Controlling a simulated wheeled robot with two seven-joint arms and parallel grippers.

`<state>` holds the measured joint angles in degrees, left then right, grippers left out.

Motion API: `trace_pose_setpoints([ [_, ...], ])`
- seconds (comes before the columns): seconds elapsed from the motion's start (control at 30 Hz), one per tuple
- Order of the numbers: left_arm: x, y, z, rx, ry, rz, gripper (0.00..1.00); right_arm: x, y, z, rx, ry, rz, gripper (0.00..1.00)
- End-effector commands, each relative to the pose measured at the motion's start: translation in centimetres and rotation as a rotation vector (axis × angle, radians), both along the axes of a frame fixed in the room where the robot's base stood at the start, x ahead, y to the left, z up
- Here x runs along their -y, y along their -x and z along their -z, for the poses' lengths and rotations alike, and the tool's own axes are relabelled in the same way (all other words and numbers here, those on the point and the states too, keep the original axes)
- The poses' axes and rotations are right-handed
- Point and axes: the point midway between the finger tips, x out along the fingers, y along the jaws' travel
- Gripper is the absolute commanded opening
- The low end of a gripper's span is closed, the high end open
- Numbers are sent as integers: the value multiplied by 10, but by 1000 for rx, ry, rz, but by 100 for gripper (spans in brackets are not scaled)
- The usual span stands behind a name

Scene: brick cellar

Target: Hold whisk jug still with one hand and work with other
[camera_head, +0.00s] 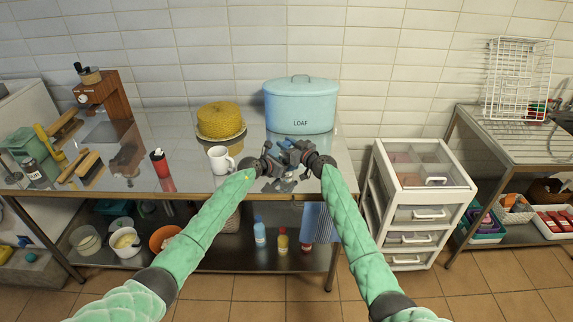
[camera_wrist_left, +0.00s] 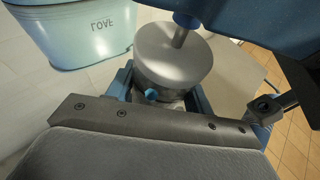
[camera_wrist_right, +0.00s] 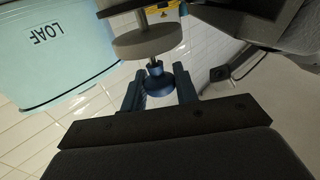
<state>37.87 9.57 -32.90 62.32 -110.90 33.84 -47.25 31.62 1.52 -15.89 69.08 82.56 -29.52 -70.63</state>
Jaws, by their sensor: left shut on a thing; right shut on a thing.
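The whisk jug is a grey cylinder (camera_wrist_left: 172,62) with a flat top and a thin rod rising from it in the left wrist view. My left gripper (camera_wrist_left: 160,92) is shut on its body, with a blue finger on each side. In the right wrist view, its grey top (camera_wrist_right: 147,40) shows with the rod and a blue knob (camera_wrist_right: 158,82). My right gripper (camera_wrist_right: 158,92) is shut on that knob. In the head view, the left gripper (camera_head: 274,164) and the right gripper (camera_head: 301,153) are close together over the steel table and largely hide the jug.
The steel table (camera_head: 190,182) holds a blue loaf bin (camera_head: 301,108) just behind the grippers. A white mug (camera_head: 220,160), a yellow cake (camera_head: 219,119) and a red lighter-like item (camera_head: 161,168) stand to the left. A white drawer unit (camera_head: 420,165) stands right of the table.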

Motion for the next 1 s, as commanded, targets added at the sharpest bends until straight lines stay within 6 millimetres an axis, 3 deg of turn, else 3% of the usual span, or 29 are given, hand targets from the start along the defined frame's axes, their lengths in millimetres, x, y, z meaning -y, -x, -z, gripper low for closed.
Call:
trace_pose_setpoints([
  [0.03, 0, 0, 1, -1, -1, 0, 25, 1, 0, -1, 1, -1, 1, 35],
  [0.13, 0, 0, 1, -1, -1, 0, 25, 1, 0, -1, 1, -1, 1, 55],
  [0.47, 0, 0, 1, -1, -1, 0, 25, 0, 0, -3, 1, -1, 0, 55],
  [1.0, 0, 0, 1, -1, -1, 0, 25, 0, 0, -37, 3, 0, -1, 55],
])
